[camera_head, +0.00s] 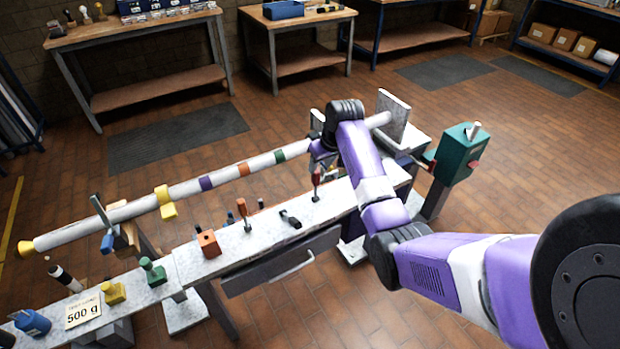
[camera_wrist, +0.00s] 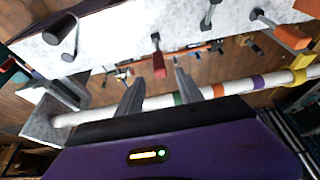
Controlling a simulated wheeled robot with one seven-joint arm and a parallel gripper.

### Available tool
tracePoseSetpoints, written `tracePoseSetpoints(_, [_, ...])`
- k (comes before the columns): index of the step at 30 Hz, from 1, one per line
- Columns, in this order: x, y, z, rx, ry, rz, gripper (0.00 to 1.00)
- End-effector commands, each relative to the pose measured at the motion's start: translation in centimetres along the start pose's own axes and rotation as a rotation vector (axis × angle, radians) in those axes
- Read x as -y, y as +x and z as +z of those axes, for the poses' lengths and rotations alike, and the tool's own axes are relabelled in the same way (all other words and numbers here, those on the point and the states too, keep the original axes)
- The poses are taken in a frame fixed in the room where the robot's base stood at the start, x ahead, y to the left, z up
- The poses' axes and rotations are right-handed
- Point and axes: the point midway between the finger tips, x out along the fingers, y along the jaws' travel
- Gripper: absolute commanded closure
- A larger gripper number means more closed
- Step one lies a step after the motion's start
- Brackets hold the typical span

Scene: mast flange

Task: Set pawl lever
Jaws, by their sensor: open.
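No part is marked as the pawl lever, and I cannot tell which one it is. A red-handled upright lever (camera_head: 317,178) stands on the pale bench beside the mast. My gripper (camera_head: 322,160) is above the bench, close to this lever, partly hidden by my arm. In the wrist view my gripper (camera_wrist: 157,70) is open, and a red handle (camera_wrist: 159,66) shows between its fingertips; contact cannot be told. A green box (camera_head: 457,155) with a red part (camera_head: 475,167) on its side stands at the right end.
A long white mast (camera_head: 225,174) with coloured bands runs along the bench. An orange-handled lever (camera_head: 242,208), an orange block (camera_head: 208,243) and a black clamp-like part (camera_head: 290,218) stand on the bench. A drawer (camera_head: 280,263) is below. A 500 g card (camera_head: 83,310) lies at the left.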

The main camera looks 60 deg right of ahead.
Motion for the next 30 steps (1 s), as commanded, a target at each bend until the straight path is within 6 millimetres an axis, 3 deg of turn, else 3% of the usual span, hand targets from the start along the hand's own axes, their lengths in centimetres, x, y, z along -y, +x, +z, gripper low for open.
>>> tracePoseSetpoints(15, [0.0, 6.5, -0.1, -0.002, -0.003, 0.001, 0.56])
tracePoseSetpoints(28, [0.0, 7.5, -0.1, -0.003, -0.002, 0.001, 0.56])
tracePoseSetpoints(30, [0.0, 7.5, -0.1, -0.003, -0.002, 0.001, 0.66])
